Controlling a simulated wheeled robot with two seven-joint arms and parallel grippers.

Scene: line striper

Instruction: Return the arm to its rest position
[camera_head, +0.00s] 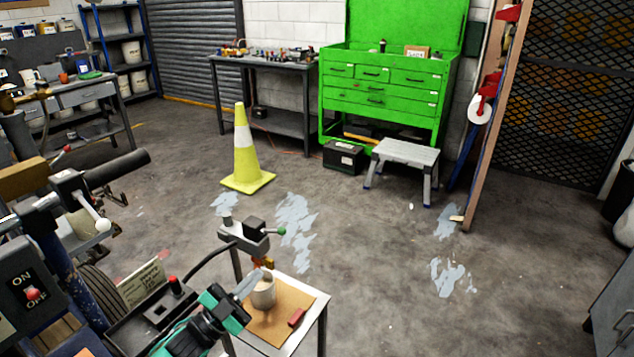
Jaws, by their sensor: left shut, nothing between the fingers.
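My left gripper (247,285) comes in at the bottom, left of centre, on a teal and black wrist. Its narrow grey fingers are shut with nothing between them. They point up and right beside a pale cup (263,294) and overlap its left side in the picture; I cannot tell whether they touch it. The cup stands on a brown sheet on a small metal table (312,312). My right gripper is not in view.
A red block (297,317) lies on the sheet. A post-mounted lever with a green knob (281,231) rises behind the cup. The striper's handlebar (117,168) and ON/OFF switch box (30,290) crowd the left. A yellow cone (243,155) stands behind. Floor to the right is clear.

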